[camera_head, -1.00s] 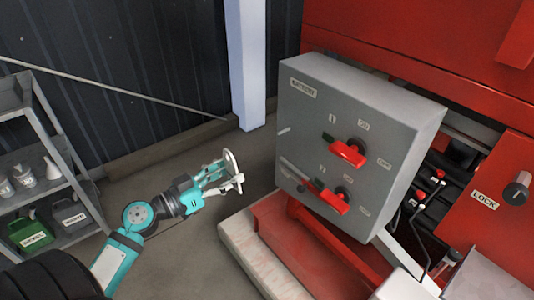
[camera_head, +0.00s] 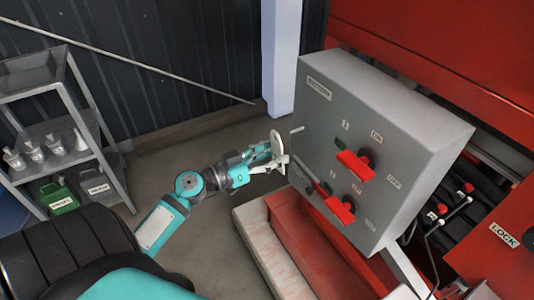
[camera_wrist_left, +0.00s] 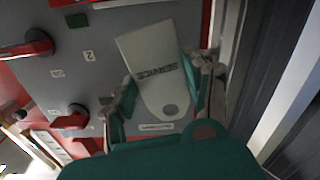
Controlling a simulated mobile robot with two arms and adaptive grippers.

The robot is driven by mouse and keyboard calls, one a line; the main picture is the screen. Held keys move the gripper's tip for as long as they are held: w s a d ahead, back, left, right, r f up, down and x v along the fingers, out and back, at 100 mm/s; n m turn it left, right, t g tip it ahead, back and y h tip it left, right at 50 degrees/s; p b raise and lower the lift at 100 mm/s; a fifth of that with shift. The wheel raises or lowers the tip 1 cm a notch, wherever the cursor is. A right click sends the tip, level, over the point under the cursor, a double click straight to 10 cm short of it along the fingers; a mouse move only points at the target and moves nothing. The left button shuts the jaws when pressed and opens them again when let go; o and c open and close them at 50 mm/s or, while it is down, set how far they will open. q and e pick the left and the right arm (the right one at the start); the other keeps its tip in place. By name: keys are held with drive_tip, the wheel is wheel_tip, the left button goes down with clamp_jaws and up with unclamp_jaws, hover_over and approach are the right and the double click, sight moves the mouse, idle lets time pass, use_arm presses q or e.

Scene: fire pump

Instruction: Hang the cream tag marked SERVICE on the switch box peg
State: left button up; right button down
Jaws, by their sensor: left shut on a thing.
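The cream tag (camera_wrist_left: 152,60) marked SERVICE is held in my left gripper (camera_wrist_left: 160,88). Its dark hole shows at the lower end in the left wrist view. In the head view the tag (camera_head: 276,147) appears nearly edge-on between the fingers of my left gripper (camera_head: 268,157). The grey switch box (camera_head: 390,115) stands just right of the gripper. Its small peg (camera_head: 297,129) sticks out near the left edge of the face, slightly above and right of the tag. The tag appears apart from the peg. My right gripper is out of view.
Two red switch handles (camera_head: 355,166) and (camera_head: 340,210) stick out from the box face. A red base with a pale plinth (camera_head: 265,255) lies below. A grey shelf (camera_head: 45,120) with cans stands at left. A pale post (camera_head: 281,60) rises behind the gripper.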

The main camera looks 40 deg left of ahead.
sight(305, 144)
use_arm(q)
drive_tip(key=shift+w+d+p, duration=0.2)
drive_tip(key=shift+w+p, duration=0.1)
drive_tip(key=shift+w, duration=0.2)
drive_tip(key=shift+w+d, duration=0.1)
drive_tip(key=shift+w, duration=0.15)
drive_tip(key=shift+p+x, duration=0.5)
drive_tip(key=shift+x, duration=0.25)
drive_tip(key=shift+p+x, duration=0.6)
drive_tip(key=shift+x, duration=0.15)
drive_tip(key=shift+w+d+f+b, duration=0.15)
drive_tip(key=shift+w+f+b, duration=0.05)
drive_tip(key=shift+f+b, duration=0.2)
drive_tip(key=shift+w+d+b, duration=0.1)
drive_tip(key=shift+w+b, duration=0.2)
drive_tip(key=shift+w, duration=0.05)
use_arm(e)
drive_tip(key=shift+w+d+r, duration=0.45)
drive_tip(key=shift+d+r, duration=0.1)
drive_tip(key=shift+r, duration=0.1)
use_arm(q)
drive_tip(key=shift+r, duration=0.1)
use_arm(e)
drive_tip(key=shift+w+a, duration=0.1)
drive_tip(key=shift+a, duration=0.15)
